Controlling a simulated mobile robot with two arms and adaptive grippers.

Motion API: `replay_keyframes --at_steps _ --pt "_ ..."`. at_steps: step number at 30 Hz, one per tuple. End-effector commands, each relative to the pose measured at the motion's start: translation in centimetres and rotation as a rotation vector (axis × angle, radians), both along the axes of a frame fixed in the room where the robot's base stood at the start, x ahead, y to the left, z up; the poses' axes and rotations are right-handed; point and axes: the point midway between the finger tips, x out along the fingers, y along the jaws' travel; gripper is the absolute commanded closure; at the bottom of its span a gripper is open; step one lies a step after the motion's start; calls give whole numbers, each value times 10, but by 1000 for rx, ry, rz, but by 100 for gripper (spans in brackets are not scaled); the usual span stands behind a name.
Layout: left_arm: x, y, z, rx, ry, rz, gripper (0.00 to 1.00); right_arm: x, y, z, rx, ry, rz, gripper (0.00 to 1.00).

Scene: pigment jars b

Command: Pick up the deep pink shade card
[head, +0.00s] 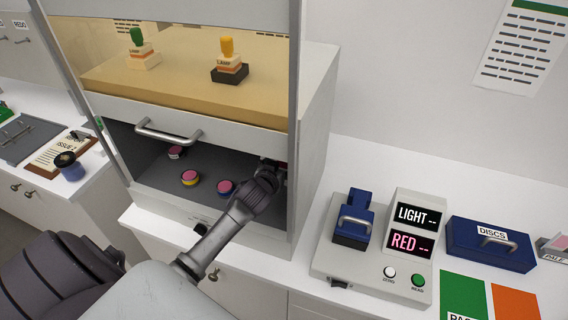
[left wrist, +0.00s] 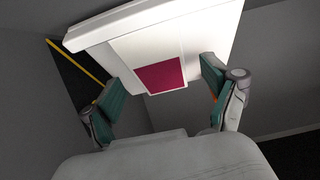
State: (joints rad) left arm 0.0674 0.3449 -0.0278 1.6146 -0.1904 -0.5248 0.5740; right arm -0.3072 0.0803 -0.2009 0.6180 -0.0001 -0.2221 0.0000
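In the left wrist view, the shade card (left wrist: 160,87) shows a deep pink square on a pale panel, under a larger white edge. My left gripper (left wrist: 158,80) is open, with one teal-padded finger on each side of the pink square. I cannot tell whether the fingers touch the card. In the head view, my left gripper (head: 273,170) reaches into the lower right of the cabinet opening and hides most of what is there. My right gripper is not in view.
The cabinet (head: 314,125) has a raised sash with a handle (head: 168,135) above the opening. Inside stand pink-topped jars (head: 189,178), (head: 225,187) and (head: 176,152). Right of it are a reading device (head: 370,267) and a blue discs box (head: 490,245).

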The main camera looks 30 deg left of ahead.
Motion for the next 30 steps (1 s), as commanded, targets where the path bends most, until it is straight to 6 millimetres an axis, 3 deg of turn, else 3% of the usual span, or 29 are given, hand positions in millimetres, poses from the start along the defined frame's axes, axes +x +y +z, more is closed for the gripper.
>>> replay_keyframes --at_steps 1,9,10,23,30 --pt "0 0 0 0 0 0 20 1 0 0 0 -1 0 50" --pt "0 0 0 0 1 0 65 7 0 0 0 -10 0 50" --pt "0 0 0 0 1 0 67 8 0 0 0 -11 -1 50" --pt "-1 3 3 1 -2 0 67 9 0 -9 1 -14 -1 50" --pt "-1 4 39 1 -7 -1 67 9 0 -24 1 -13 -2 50"
